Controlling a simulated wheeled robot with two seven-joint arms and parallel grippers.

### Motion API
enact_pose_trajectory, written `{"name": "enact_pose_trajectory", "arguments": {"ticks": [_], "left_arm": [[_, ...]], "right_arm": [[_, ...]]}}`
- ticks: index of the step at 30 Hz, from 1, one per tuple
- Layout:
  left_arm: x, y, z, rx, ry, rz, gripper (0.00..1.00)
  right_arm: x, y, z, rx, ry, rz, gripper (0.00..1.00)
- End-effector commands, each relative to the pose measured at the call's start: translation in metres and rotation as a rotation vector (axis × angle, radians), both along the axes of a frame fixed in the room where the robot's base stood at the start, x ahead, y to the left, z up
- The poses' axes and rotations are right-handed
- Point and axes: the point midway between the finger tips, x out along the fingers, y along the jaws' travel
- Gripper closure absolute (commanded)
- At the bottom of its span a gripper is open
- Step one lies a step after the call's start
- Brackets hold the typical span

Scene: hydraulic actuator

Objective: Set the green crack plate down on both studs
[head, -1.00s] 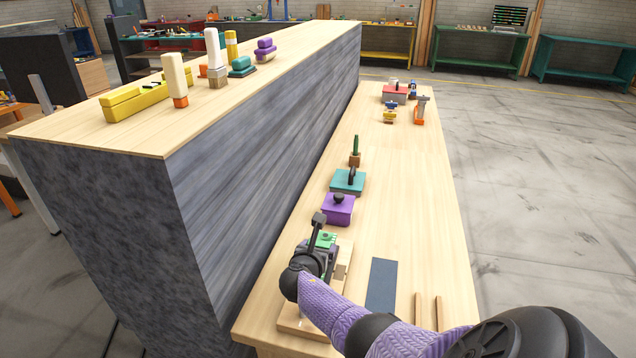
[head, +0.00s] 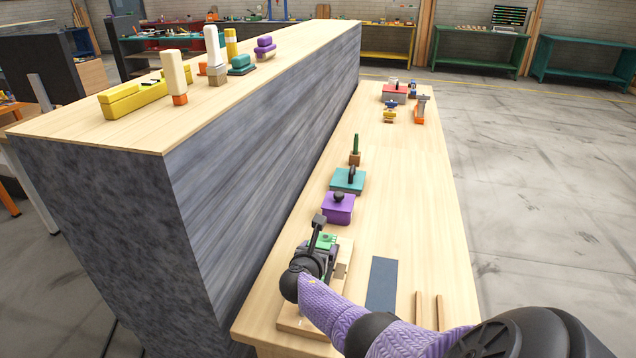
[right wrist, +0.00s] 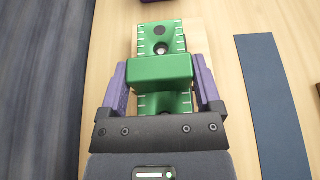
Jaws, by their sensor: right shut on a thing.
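The green crack plate (right wrist: 162,102) shows in the right wrist view with white tick marks along its edges, a raised green block across its middle and a round hole towards its far end. My right gripper (right wrist: 161,72) is shut on the raised block, with a purple finger on each side. In the head view the green plate (head: 326,240) is partly hidden by my right gripper (head: 318,250), over the wooden base (head: 300,323). A metallic round shows in the plate's hole; I cannot tell whether both studs pass through or the plate is seated. My left gripper is not in view.
A dark blue mat (head: 382,284) lies right of the base. Two wooden strips (head: 428,311) lie farther right. A purple box (head: 338,209) and a teal box (head: 348,181) stand beyond my gripper. A tall grey-sided block (head: 250,150) bounds the left side.

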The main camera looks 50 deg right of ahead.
Motion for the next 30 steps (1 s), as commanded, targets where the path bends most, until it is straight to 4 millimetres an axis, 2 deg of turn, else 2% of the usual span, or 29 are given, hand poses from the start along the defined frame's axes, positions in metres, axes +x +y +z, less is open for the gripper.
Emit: {"name": "enact_pose_trajectory", "arguments": {"ticks": [16, 30], "left_arm": [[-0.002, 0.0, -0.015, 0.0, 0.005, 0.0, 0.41], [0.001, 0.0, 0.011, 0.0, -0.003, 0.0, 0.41]], "right_arm": [[0.0, 0.0, -0.017, -0.001, 0.0, 0.0, 1.0], [0.0, 0.0, 0.011, -0.001, -0.002, 0.0, 1.0]]}}
